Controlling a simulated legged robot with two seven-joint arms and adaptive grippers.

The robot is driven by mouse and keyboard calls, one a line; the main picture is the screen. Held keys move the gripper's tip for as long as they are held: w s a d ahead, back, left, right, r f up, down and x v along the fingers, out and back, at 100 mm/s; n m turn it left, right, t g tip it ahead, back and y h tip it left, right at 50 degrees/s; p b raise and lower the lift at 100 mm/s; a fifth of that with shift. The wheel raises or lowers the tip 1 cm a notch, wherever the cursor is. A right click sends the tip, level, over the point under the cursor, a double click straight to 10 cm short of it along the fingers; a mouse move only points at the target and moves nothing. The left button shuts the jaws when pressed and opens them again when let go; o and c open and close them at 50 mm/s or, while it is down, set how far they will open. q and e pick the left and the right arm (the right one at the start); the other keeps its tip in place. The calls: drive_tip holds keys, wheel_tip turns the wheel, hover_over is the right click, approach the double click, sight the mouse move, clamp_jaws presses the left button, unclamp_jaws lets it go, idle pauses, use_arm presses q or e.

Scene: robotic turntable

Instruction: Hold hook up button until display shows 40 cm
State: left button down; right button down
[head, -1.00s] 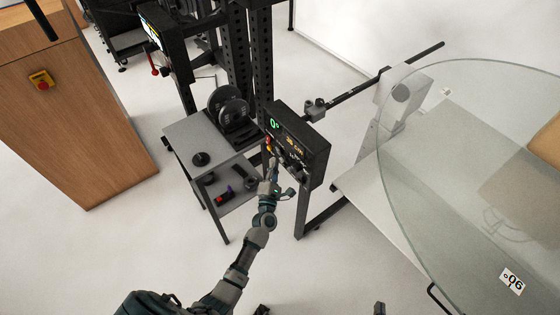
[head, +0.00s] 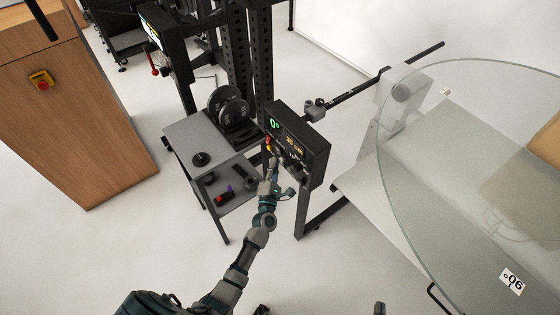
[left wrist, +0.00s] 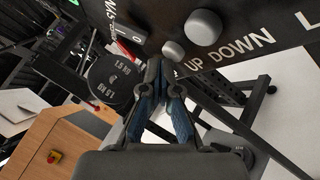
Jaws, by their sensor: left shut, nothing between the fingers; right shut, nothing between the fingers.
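The black control box (head: 303,160) stands on a post in the middle of the head view. Its face shows a green 0° and an orange centimetre reading (head: 293,143), whose digits look like the mid-thirties but are too small to be sure. In the left wrist view the grey button over UP (left wrist: 173,49) is beside a larger grey button over DOWN (left wrist: 204,27). My left gripper (head: 275,166) is shut and empty, its fingertips at the panel. In the left wrist view these fingertips (left wrist: 166,68) reach the UP button; contact cannot be told for certain.
A grey cart (head: 190,133) with black weights (head: 228,107) stands left of the box. A round glass turntable (head: 455,150) fills the right. A wooden cabinet (head: 70,120) with a red emergency button (head: 41,80) is at far left. The floor between is clear.

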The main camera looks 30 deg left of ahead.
use_arm(q)
drive_tip(key=shift+s, duration=0.1)
drive_tip(key=shift+s+r+p, duration=0.15)
drive_tip(key=shift+s+p, duration=0.15)
drive_tip(key=shift+s, duration=0.4)
drive_tip(key=s, duration=0.1)
drive_tip(key=s+a, duration=0.1)
drive_tip(key=s, duration=0.1)
drive_tip(key=s+a+p, duration=0.1)
drive_tip(key=shift+s, duration=0.3)
idle(1.9)
